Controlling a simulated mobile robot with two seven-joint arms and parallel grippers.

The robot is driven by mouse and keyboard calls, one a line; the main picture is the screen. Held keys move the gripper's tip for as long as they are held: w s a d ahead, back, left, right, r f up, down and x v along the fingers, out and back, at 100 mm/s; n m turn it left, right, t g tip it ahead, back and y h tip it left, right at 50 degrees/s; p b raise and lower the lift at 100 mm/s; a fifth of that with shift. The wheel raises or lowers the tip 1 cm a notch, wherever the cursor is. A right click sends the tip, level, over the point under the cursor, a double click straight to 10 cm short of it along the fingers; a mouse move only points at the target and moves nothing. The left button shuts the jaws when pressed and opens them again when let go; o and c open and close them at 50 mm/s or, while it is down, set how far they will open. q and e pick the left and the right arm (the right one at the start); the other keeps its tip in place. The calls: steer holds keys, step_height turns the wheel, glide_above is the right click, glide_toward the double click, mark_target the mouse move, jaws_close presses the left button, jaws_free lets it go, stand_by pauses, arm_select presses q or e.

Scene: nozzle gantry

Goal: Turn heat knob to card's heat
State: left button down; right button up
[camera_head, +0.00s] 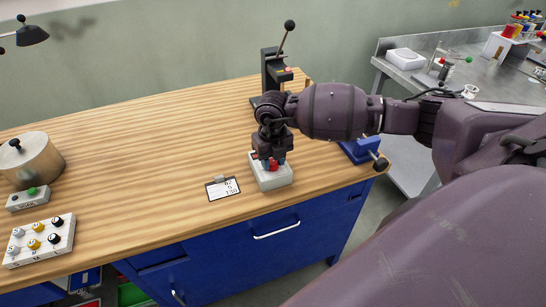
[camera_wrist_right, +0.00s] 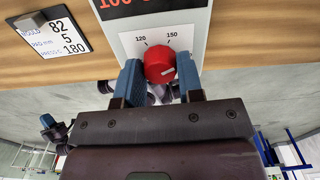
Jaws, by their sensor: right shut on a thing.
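The white heat control box (camera_head: 272,180) stands near the front edge of the workbench; its face (camera_wrist_right: 185,18) fills the top middle of the wrist view. Its red heat knob (camera_wrist_right: 159,66) has a pale pointer mark at its lower right in that view. Dial figures 120 and 150 show beside it; other figures are hidden. My right gripper (camera_head: 270,157) reaches down over the box, its blue fingers shut on the knob's sides. The card (camera_head: 223,188) lies left of the box; in the wrist view the card (camera_wrist_right: 58,37) reads 82, 5 and 180.
A black lever press (camera_head: 275,75) stands behind the box, and a blue vise (camera_head: 362,150) sits at the bench's right edge. A metal pot (camera_head: 28,160), a small button box (camera_head: 30,198) and a knob panel (camera_head: 40,241) stand at left. The middle of the bench is clear.

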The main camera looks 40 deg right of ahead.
mark_target(273, 161)
steer(key=m+p, duration=0.1)
steer(key=m, duration=0.2)
steer(key=shift+r, duration=0.1)
steer(key=shift+m, duration=1)
steer(key=shift+p, duration=0.3)
steer(key=o, duration=0.9)
step_height(273, 161, up, 11)
steer(key=shift+f, duration=0.15)
